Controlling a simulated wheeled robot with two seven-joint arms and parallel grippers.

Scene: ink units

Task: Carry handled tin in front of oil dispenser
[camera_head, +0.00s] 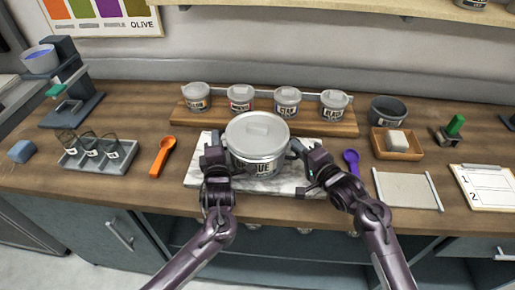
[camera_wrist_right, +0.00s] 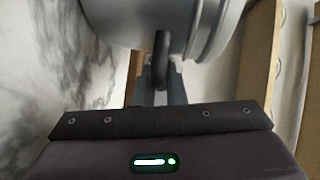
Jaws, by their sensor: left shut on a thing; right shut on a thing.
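The handled tin (camera_head: 258,150), a large grey lidded can with a dark-lettered label, is upright over the marble slab (camera_head: 200,178). I cannot tell whether its base touches the slab. My left gripper (camera_head: 217,157) is shut at the tin's left side, its handle there hidden. My right gripper (camera_head: 299,152) is shut on the right handle. The right wrist view shows the tin's side (camera_wrist_right: 160,20) and the dark handle (camera_wrist_right: 161,55) between the fingers (camera_wrist_right: 160,88). The likely oil dispenser (camera_head: 72,85), a dark stand with a blue-filled bowl, is at the back left.
A wooden rack (camera_head: 220,119) with several small labelled tins stands behind the slab. An orange spoon (camera_head: 162,156) and a grey tray (camera_head: 95,155) of glasses lie left. A purple spoon (camera_head: 351,162), wooden box (camera_head: 397,151) and pale mat (camera_head: 408,190) are right.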

